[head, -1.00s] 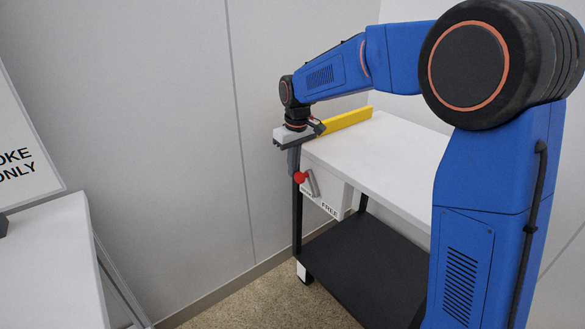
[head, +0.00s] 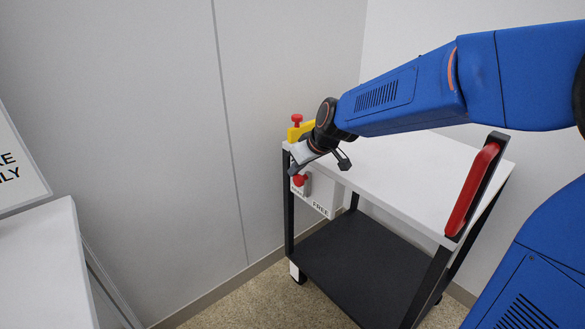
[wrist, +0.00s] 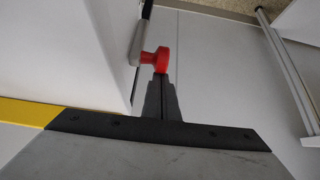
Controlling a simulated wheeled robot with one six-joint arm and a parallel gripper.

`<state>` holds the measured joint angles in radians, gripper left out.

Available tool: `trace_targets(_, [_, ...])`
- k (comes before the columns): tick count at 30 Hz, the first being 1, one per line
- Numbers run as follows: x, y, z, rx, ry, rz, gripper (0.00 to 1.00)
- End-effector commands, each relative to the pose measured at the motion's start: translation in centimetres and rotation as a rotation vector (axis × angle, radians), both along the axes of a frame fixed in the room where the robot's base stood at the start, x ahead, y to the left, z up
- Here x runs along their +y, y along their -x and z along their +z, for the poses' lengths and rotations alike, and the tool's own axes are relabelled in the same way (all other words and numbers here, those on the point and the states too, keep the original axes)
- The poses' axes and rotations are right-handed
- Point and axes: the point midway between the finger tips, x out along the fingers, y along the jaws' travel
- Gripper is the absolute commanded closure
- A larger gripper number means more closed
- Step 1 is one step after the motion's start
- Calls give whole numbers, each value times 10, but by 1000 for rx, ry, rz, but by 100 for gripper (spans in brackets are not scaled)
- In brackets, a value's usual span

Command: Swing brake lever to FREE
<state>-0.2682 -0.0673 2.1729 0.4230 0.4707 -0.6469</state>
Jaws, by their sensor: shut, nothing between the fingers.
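The brake lever is a grey bar with a red knob (head: 300,180), on a pale panel at the near left end of the cart. The word FREE (head: 321,209) is printed on the panel to its right; a second label beside the knob is too small to read. The knob also shows in the wrist view (wrist: 156,59), with the grey bar (wrist: 136,44) to its left. My gripper (wrist: 162,82) is shut and empty. Its fingertips are right at the knob, but I cannot tell whether they touch. In the head view my gripper (head: 293,170) is tilted, just above the knob.
The white-topped cart (head: 425,185) has a dark lower shelf (head: 365,255) and a red handle (head: 472,190). A yellow block (head: 296,132) and a red button-like knob (head: 297,118) stand at its far left corner. A white table (head: 45,265) is at left. Open floor lies between.

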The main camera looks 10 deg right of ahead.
Motion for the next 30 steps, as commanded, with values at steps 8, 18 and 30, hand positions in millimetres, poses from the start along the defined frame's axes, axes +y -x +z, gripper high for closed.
trace_targets(8, [-10, 15, 0, 3, 1, 1, 100])
trace_targets(18, [-26, 39, -6, 4, 2, 1, 100])
trace_targets(30, [-35, 53, -16, 9, 3, 0, 100])
